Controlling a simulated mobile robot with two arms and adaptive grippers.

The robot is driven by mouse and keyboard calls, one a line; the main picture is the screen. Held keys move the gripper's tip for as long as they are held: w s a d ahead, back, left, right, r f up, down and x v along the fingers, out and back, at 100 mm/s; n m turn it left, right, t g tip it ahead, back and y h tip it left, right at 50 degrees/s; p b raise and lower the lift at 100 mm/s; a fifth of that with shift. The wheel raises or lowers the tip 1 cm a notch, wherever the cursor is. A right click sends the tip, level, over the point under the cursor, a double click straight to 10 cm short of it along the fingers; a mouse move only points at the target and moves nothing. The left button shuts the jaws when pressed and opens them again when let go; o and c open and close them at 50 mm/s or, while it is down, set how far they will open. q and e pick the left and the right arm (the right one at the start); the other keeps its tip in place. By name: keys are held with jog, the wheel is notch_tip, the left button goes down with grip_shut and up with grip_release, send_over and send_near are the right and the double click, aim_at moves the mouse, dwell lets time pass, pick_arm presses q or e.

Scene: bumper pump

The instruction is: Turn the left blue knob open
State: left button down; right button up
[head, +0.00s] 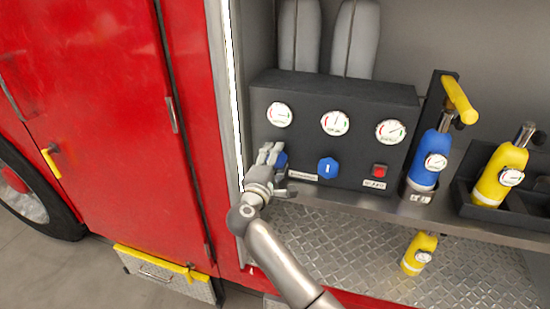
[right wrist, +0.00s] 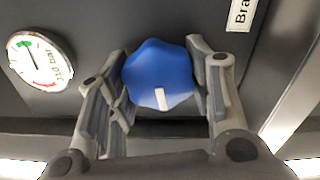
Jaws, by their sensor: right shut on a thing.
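The left blue knob (head: 282,160) sits on the front of a dark control panel, below the leftmost gauge. In the head view my right gripper (head: 270,165) covers most of it. In the right wrist view the knob (right wrist: 157,72) is between the two fingers of my right gripper (right wrist: 160,85), which is shut on it. A white mark on the knob points toward the bottom of that picture. My left gripper is not in view.
A second blue knob (head: 328,168) and a red switch (head: 379,171) are to the right on the panel (head: 340,92). Gauges line its top. Blue (head: 428,160) and yellow (head: 499,174) bottles stand further right. A metal door frame (head: 228,90) rises close to the left of my right gripper.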

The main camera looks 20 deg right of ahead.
jog(key=o, duration=1)
jog(key=v, duration=0.7)
jog(key=shift+s+a, duration=0.2)
